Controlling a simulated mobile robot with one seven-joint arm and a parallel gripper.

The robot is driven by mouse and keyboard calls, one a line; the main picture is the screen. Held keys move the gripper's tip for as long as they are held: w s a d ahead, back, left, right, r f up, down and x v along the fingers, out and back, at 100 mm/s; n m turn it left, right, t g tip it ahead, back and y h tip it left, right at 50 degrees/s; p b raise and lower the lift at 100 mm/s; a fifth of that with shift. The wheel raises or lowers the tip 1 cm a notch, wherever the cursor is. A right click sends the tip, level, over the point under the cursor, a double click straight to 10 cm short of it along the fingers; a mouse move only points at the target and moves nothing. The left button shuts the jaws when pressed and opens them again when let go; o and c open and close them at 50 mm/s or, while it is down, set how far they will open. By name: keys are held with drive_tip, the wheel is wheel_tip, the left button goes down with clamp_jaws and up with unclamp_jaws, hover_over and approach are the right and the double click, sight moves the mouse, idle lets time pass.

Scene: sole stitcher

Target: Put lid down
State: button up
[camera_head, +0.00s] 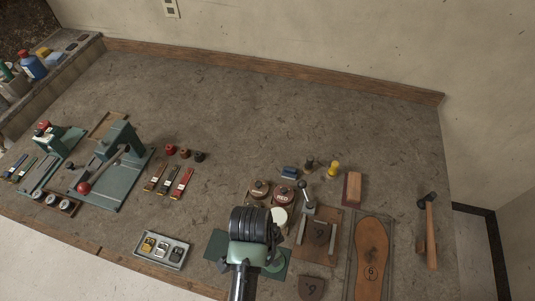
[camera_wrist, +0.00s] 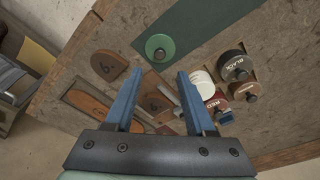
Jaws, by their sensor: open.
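A round green lid (camera_wrist: 160,47) with a small dark knob lies on a dark green mat (camera_wrist: 205,22) in the wrist view. In the head view the lid (camera_head: 276,262) is partly covered by my arm, and the mat (camera_head: 215,246) shows on both sides of it. My gripper (camera_wrist: 160,73) is open and empty, its blue fingers on either side below the lid in the picture, apart from it. In the head view my wrist hides the fingers. A cream-topped round tin (camera_wrist: 202,80) without a knob stands beside the mat; it also shows in the head view (camera_head: 279,217).
Knobbed tins marked BLACK (camera_wrist: 236,66) and RED (camera_head: 284,193) stand near the cream one. Leather pieces (camera_head: 317,235) and a sole board (camera_head: 371,251) lie right of the mat. A compartment tray (camera_head: 163,252) lies left. The back of the bench is clear.

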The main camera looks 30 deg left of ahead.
drive_tip(key=shift+s+a+r, duration=0.1)
drive_tip(key=shift+s+r, duration=0.05)
drive_tip(key=shift+r, duration=0.65)
drive_tip(key=shift+s+a+r, duration=0.1)
drive_tip(key=shift+r, duration=0.65)
drive_tip(key=w+r+n+t+y, duration=0.2)
drive_tip(key=w+r+t, duration=0.6)
drive_tip(key=w+r, duration=0.95)
drive_tip(key=w+d+r+n+t+y, duration=0.1)
drive_tip(key=w+d+r+t, duration=0.15)
drive_tip(key=r, duration=0.65)
drive_tip(key=w+d+r+t, duration=0.1)
drive_tip(key=r+t, duration=0.2)
drive_tip(key=r, duration=0.6)
drive_tip(key=s+d+r+n+t, duration=0.1)
drive_tip(key=d+r+t, duration=0.15)
drive_tip(key=r, duration=0.55)
drive_tip(key=s+d+r+t, duration=0.2)
drive_tip(key=r+t, duration=0.1)
drive_tip(key=r, duration=0.5)
drive_tip(key=s+d+r+n+t+h, duration=0.1)
drive_tip(key=s+d+r+t, duration=0.1)
drive_tip(key=s+r, duration=0.3)
drive_tip(key=s+d+r+t+h, duration=0.1)
drive_tip(key=s+r+t, duration=0.3)
drive_tip(key=r, duration=0.6)
drive_tip(key=shift+s+d+r+n+t+h, duration=0.3)
drive_tip(key=shift+s+d+r+n+t, duration=0.1)
drive_tip(key=shift+s+d, duration=0.4)
drive_tip(key=shift+a, duration=0.1)
